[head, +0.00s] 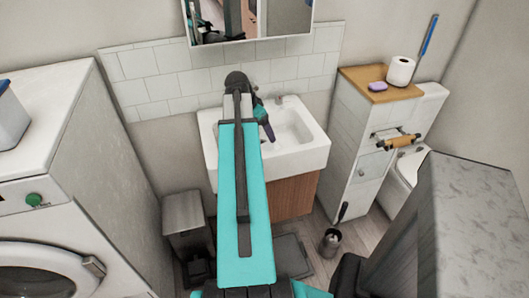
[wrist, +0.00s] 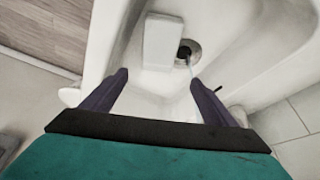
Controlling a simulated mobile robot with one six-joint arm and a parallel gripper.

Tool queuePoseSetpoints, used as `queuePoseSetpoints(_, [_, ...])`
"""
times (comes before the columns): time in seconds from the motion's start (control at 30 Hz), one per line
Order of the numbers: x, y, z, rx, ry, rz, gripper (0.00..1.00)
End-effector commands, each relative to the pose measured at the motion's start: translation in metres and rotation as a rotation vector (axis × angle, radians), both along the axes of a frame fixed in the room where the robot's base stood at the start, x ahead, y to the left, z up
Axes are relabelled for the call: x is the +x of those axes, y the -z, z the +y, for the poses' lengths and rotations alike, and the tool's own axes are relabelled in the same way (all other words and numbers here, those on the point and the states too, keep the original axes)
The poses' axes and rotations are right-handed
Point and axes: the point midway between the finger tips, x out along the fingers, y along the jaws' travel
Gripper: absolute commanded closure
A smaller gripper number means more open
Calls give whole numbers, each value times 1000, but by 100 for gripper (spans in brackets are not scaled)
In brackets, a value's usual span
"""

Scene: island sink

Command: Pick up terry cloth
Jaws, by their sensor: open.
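I cannot make out a terry cloth for certain in either view. My gripper (head: 266,128) is over the white sink (head: 305,158) in the head view, its purple fingers pointing down toward the basin. In the wrist view my gripper (wrist: 159,78) is open, its two purple fingers well apart with nothing gripped between them. A plain white block-like shape (wrist: 163,42) lies just beyond the fingertips, beside the dark drain (wrist: 188,50); I cannot tell what it is. My arm hides the left part of the sink in the head view.
A white washing machine (head: 40,225) stands at left and a grey bin (head: 186,222) beside the sink. At right are a wood-topped cabinet (head: 355,165) with a toilet roll (head: 400,71) and purple soap (head: 377,86), a toilet brush (head: 331,242), and a grey stone-like block (head: 475,225).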

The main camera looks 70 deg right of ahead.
Motion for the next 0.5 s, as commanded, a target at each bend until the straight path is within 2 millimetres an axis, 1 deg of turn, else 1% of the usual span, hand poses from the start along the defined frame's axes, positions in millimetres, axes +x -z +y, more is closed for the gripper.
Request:
queuePoseSetpoints(0.3, [-7, 32, -12, 1, 0, 0, 20])
queuePoseSetpoints(0.5, [-9, 45, -17, 0, 0, 0, 20])
